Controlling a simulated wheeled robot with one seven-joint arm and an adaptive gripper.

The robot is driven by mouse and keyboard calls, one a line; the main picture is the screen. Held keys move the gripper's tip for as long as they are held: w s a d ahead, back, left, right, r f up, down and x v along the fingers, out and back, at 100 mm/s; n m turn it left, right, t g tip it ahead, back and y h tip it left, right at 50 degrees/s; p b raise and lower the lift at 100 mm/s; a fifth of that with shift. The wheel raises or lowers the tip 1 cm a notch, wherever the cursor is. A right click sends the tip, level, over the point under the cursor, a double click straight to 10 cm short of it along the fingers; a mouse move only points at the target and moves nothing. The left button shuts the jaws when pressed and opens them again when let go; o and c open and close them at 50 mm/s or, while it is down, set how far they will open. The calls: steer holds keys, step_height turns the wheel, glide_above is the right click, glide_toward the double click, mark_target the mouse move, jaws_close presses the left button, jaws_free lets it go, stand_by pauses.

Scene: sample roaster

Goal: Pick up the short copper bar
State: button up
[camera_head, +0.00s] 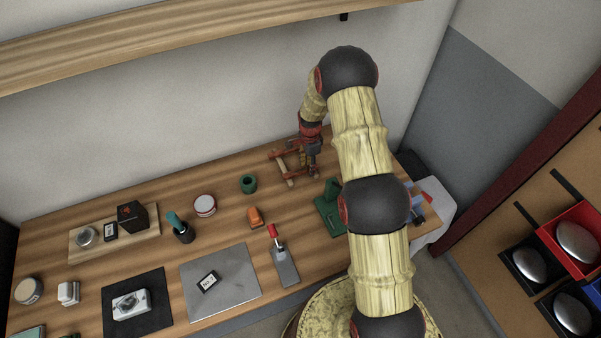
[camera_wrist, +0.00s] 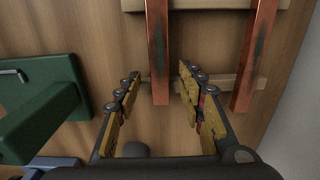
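Two copper bars lie side by side across a pale wooden rack in the wrist view: a left bar (camera_wrist: 158,50) and a right bar (camera_wrist: 254,55). Both run toward the top edge, so I cannot tell which is the short one. The wooden rack (camera_wrist: 190,4) also shows in the head view (camera_head: 290,181), partly hidden by my arm. My gripper (camera_wrist: 160,72) is open and empty. Its fingertips are on either side of the left bar's near part in the picture; the height gap is unclear. The right bar is outside the fingers.
A green stand (camera_wrist: 45,105) is left of my gripper in the wrist view; it also shows in the head view (camera_head: 329,207). A green cup (camera_head: 248,184), an orange block (camera_head: 255,217) and a red-handled tool (camera_head: 282,262) lie left on the table. A wall rises behind.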

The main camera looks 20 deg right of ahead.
steer(key=shift+r, duration=0.1)
steer(key=shift+c, duration=0.3)
jaws_close()
stand_by(0.5)
